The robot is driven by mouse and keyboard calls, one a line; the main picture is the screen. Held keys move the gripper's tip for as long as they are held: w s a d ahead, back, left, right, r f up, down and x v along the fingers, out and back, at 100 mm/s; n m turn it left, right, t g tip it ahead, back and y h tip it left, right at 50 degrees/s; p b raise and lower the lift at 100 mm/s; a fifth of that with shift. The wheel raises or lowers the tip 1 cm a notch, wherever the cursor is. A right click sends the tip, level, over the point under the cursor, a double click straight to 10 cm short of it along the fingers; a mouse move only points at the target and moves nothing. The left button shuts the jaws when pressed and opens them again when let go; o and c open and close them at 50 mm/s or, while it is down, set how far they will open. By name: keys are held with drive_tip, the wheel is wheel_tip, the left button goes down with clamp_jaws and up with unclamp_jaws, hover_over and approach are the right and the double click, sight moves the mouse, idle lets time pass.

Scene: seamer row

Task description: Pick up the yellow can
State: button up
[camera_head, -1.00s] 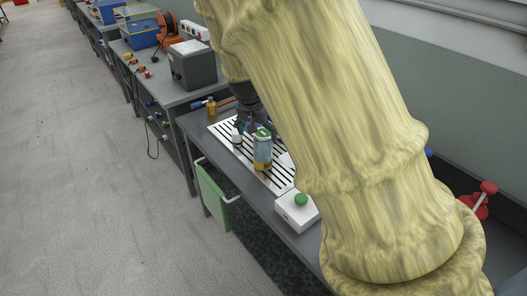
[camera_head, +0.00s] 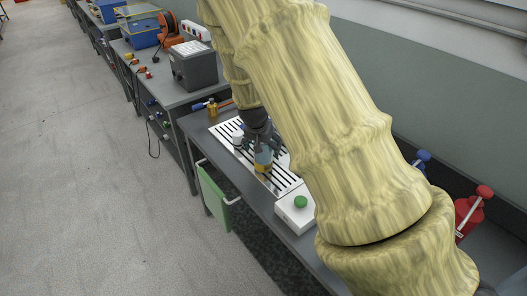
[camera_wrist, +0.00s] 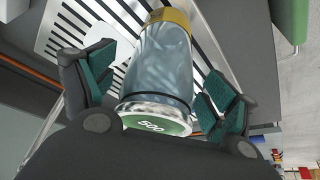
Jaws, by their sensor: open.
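A can stands upright on the slotted white tray. It has a green top marked "500", a grey-blue body and a yellow band at the bottom. In the head view only the lower part of the can (camera_head: 263,161) shows below my gripper (camera_head: 261,140). In the wrist view the can (camera_wrist: 160,65) is between the two green-padded fingers of my gripper (camera_wrist: 160,88), with its top toward the palm. The fingers are open on both sides of it. I cannot tell whether either finger touches it.
The slotted tray (camera_head: 226,130) lies on the grey bench. A small white-topped item (camera_head: 238,141) is close left of the gripper. A white box with a green button (camera_head: 300,203) is in front, and an amber bottle (camera_head: 212,107) behind. Red (camera_head: 470,210) and blue items stand at right.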

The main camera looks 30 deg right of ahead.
drive_tip(key=shift+w+d+f, duration=0.15)
drive_tip(key=shift+f, duration=0.45)
drive_tip(key=c, duration=1.5)
drive_tip(key=shift+r, duration=0.15)
